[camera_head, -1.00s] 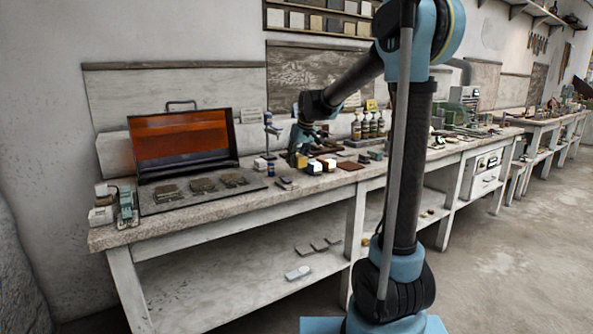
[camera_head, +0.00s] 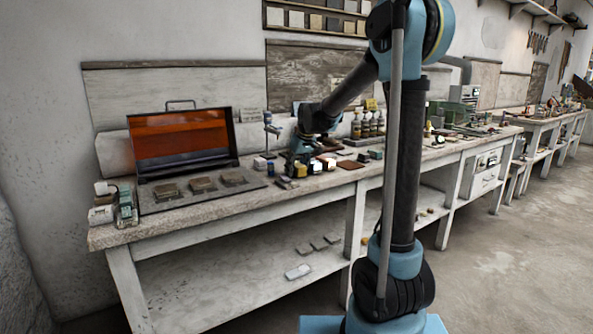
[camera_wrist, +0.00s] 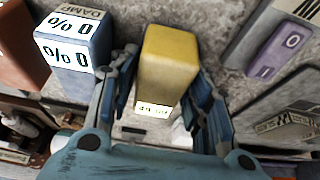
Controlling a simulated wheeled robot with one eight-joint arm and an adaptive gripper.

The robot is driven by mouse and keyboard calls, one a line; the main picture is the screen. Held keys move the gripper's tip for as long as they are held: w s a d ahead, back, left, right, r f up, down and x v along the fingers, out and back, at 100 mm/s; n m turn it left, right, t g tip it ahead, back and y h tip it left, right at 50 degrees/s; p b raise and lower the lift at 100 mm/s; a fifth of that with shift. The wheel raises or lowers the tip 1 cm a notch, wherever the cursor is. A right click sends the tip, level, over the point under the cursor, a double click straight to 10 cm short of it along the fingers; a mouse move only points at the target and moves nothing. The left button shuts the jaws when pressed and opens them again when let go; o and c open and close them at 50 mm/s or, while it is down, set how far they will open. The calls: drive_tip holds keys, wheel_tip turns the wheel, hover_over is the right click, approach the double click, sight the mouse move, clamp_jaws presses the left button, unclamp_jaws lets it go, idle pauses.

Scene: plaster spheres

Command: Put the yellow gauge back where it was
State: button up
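The yellow gauge (camera_wrist: 168,60) is a small yellow block with a white printed label at its lower end in the wrist view. It lies between the two fingers of my gripper (camera_wrist: 168,85). The fingertips are close along both its sides. I cannot tell whether they press on it or stand slightly apart. In the head view my gripper (camera_head: 302,158) is low over the bench, among small coloured blocks, and the gauge is small and partly hidden there.
A blue-and-white block marked 0% (camera_wrist: 72,45) stands close left of my gripper. A purple-and-white block (camera_wrist: 280,45) and a dark labelled thing (camera_wrist: 285,115) are at the right. Several bottles (camera_head: 368,127) stand behind on the bench (camera_head: 210,215). An orange-lidded case (camera_head: 180,138) is to the left.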

drive_tip(key=shift+r, duration=0.1)
drive_tip(key=v, duration=1.2)
drive_tip(key=s+d+f+m, duration=0.1)
drive_tip(key=s+d+f, duration=0.25)
drive_tip(key=s, duration=0.25)
drive_tip(key=s+d+f+m+h, duration=0.1)
drive_tip(key=s+d+f, duration=0.1)
drive_tip(key=s+d, duration=0.4)
drive_tip(key=s+d+f+m, duration=0.1)
drive_tip(key=s+d+f, duration=0.15)
drive_tip(key=s, duration=0.45)
drive_tip(key=s+d+f+m, duration=0.1)
drive_tip(key=s+d+f, duration=0.2)
drive_tip(key=s+f, duration=0.4)
drive_tip(key=s+d+f+m+g+h, duration=0.1)
drive_tip(key=s+d+f+m, duration=0.1)
drive_tip(key=s+d+f, duration=0.2)
drive_tip(key=s+f, duration=0.3)
drive_tip(key=s, duration=0.4)
drive_tip(key=shift+f+m, duration=0.3)
drive_tip(key=shift+f, duration=0.05)
drive_tip(key=shift+d, duration=0.1)
drive_tip(key=shift+w+f, duration=0.2)
drive_tip(key=shift+w, duration=0.3)
